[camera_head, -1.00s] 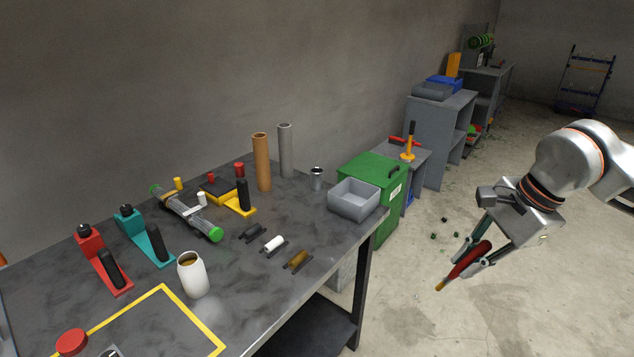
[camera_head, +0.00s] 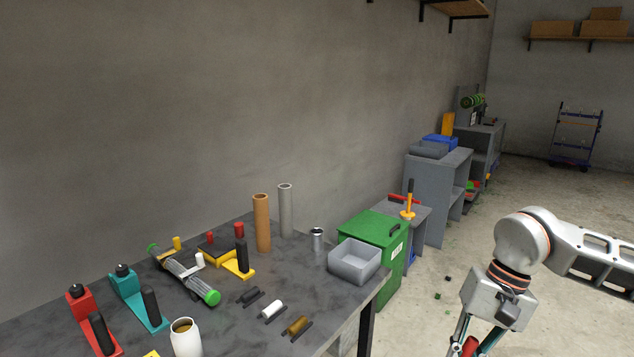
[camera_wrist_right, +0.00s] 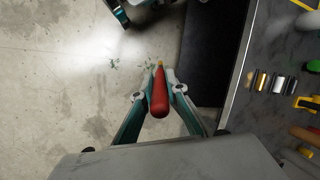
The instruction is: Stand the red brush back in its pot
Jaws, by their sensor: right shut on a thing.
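The red brush (camera_wrist_right: 159,98) is held between the teal fingers of my right gripper (camera_wrist_right: 161,90), which is shut on it. In the right wrist view its yellowish end points up the picture, over the floor beside the table. In the head view only a bit of the red brush (camera_head: 470,346) shows at the bottom edge; the fingertips are cut off. A white pot (camera_head: 187,345) with a brown inside stands on the table at the lower left, cut by the bottom edge. The gripper is well to the right of it, off the table.
The dark table (camera_head: 222,325) holds red and teal tools, a green-ended tube (camera_head: 190,278), two tall cylinders, a metal cup (camera_head: 317,239) and a grey tray (camera_head: 355,262). A green bin (camera_head: 380,232) stands beyond its right end. Floor under the gripper is mostly clear.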

